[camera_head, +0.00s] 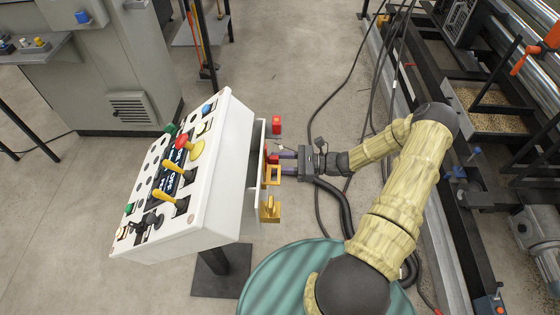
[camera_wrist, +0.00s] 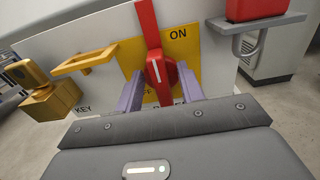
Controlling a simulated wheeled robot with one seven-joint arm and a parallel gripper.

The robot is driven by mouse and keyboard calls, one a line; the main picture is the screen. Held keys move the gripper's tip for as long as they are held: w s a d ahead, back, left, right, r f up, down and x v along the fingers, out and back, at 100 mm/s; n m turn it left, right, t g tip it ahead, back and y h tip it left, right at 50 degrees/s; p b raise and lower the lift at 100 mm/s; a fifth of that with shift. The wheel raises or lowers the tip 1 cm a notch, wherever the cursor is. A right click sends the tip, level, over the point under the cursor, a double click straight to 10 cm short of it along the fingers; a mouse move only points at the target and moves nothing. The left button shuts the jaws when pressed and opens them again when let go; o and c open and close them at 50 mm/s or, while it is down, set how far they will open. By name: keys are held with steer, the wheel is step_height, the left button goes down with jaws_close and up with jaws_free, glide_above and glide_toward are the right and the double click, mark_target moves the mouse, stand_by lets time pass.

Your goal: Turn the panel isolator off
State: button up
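The red isolator handle (camera_wrist: 160,68) sits on a yellow plate (camera_wrist: 189,48) on the side of the white control console (camera_head: 218,185). A red bar stands above its hub, and a white line on the hub runs nearly upright. "ON" is printed to the upper right; letters that look like the end of "OFF" show below, partly hidden. My gripper (camera_wrist: 159,92) has its two purple fingers apart, one on each side of the handle. I cannot tell whether they touch it. In the head view my gripper (camera_head: 287,163) reaches the console's side from the right.
A red padlock-like piece (camera_wrist: 262,8) sits on a grey bracket to the right. A green drum (camera_head: 275,283) stands near my arm; cables cross the floor.

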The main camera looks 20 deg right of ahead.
steer(key=shift+c, duration=0.2)
jaws_close()
steer(key=shift+n, duration=0.3)
steer(key=n+b, duration=0.1)
steer(key=n, duration=0.4)
steer(key=f+n+b, duration=0.1)
steer(key=n, duration=0.5)
steer(key=s+n+b, duration=0.1)
steer(key=n, duration=0.5)
steer(key=shift+a+f, duration=0.15)
steer(key=shift+s+n, duration=0.1)
steer(key=shift+n, duration=0.2)
